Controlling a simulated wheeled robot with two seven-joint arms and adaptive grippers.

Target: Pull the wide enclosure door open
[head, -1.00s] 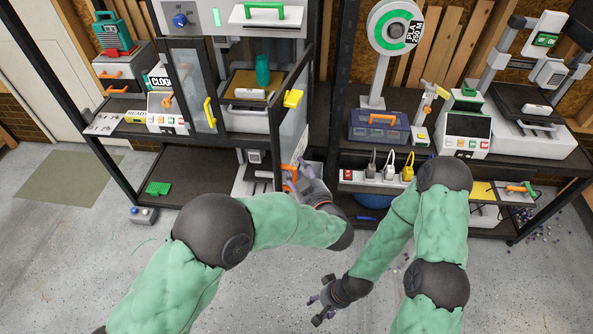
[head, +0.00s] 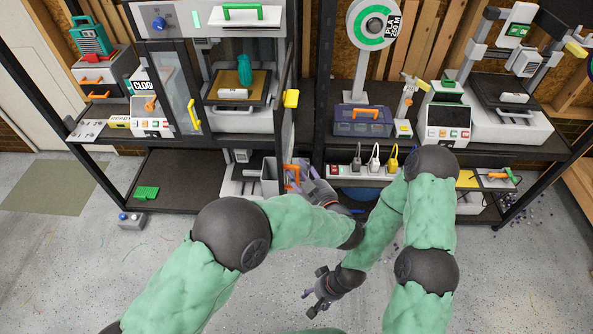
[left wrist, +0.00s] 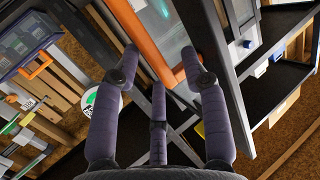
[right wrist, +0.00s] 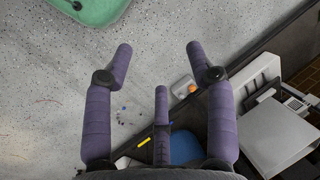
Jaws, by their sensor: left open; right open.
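The printer enclosure (head: 262,15) stands on the shelf at upper middle-left in the head view. My left gripper (head: 296,172) is beside an orange handle (head: 291,178) below. In the left wrist view the orange bar (left wrist: 135,38) runs between the open fingers (left wrist: 160,66) along a glass panel; whether they touch it cannot be told. My right gripper (head: 312,298) is open and empty above the floor; its fingers (right wrist: 160,58) also show in the right wrist view.
A narrow glass door (head: 176,85) with its own yellow handle stands open at the enclosure's left. A blue bin with an orange handle (head: 362,122) and a power strip (head: 362,171) are to the right. A small button box (head: 131,220) lies on the floor.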

